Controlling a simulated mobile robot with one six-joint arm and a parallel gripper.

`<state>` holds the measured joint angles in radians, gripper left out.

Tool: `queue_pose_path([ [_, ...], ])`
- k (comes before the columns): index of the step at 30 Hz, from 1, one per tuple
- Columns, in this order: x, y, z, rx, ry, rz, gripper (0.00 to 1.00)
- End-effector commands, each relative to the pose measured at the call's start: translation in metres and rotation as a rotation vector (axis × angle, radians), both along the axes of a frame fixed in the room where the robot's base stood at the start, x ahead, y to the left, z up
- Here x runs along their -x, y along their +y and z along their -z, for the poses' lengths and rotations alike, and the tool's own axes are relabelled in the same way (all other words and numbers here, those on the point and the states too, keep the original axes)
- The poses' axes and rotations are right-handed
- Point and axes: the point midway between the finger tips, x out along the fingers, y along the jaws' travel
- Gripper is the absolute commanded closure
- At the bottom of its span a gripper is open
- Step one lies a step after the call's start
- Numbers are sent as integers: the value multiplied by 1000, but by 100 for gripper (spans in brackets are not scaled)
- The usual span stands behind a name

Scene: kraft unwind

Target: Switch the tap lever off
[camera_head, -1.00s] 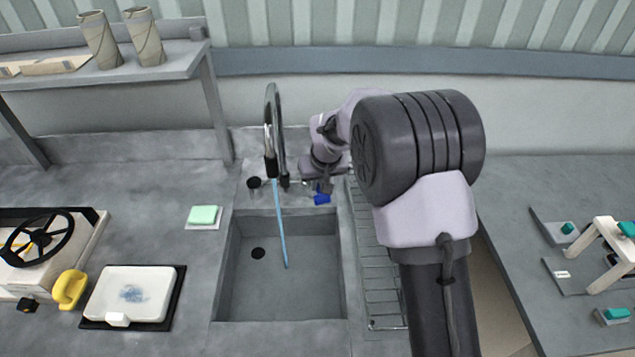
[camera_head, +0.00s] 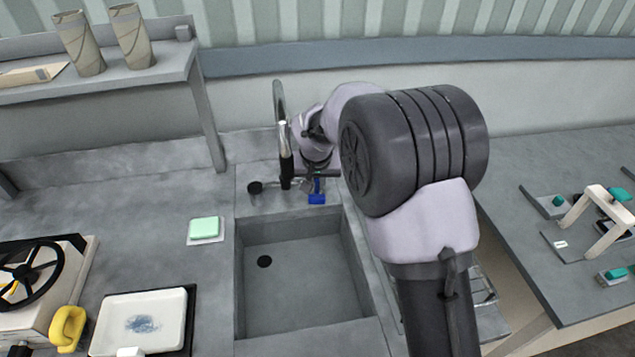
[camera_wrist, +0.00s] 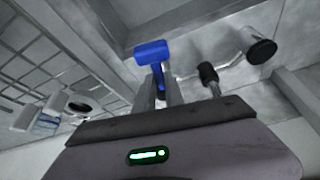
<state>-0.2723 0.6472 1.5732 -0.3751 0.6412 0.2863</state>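The tap (camera_head: 285,160) stands behind the sink, with a tall curved spout and a dark lower part. No water stream shows from it. A blue lever handle (camera_head: 317,198) is just right of the tap's base; it also shows in the wrist view (camera_wrist: 152,52) as a blue block with a narrow blue part below. My gripper (camera_wrist: 158,90) is at the lever, its two grey fingers close together on either side of that narrow part. I cannot tell whether they press on it. In the head view my arm partly hides the gripper.
The sink basin (camera_head: 300,285) is empty, with a dark drain. A black round piece (camera_head: 255,188) stands left of the tap. A green sponge (camera_head: 204,227) and a white tray (camera_head: 140,321) lie on the left counter. A wire rack (camera_wrist: 55,70) is beside the sink.

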Motion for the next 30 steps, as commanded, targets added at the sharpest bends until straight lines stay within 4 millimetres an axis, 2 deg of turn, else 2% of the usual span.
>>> queue_pose_path([
  [1,0,0,-1,0,-1,0,76],
  [3,0,0,0,0,-1,-1,65],
  [11,0,0,0,1,0,-2,65],
  [14,4,0,-12,0,-1,-2,65],
  [18,16,0,-43,0,-2,-2,65],
  [21,23,1,-60,0,-2,-2,65],
  [24,28,1,-69,0,-1,-2,65],
  [30,29,0,-69,0,0,-2,65],
])
